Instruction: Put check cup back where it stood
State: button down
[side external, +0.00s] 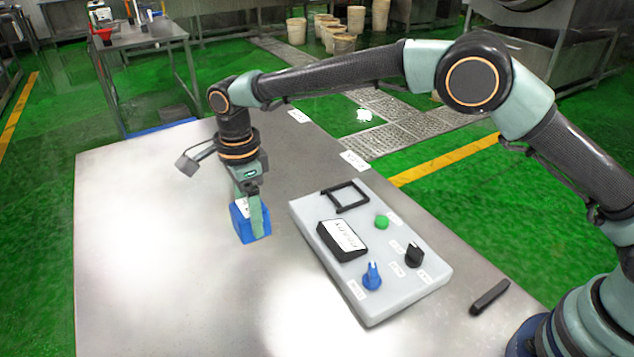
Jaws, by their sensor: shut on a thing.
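A blue box-shaped thing with a white patch on top (240,230), which I take to be the check cup, is between the fingers of my gripper (251,212). My gripper points down and is shut on it. One finger covers part of its right side. It looks upright and is at or just above the steel table; I cannot tell whether it touches. It is left of the grey control panel, apart from it.
The grey panel (395,300) carries a black display box (341,240), a black frame (345,196), a green button (382,222), a black knob (413,255) and a blue knob (372,276). A black bar (490,297) lies at right. White labels (355,160) mark the table's far edge. The left tabletop (140,240) is clear.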

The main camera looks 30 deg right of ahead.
notch_tip(320, 180, down, 8)
jog(key=shift+f, duration=0.1)
dwell(0.4)
grip_release()
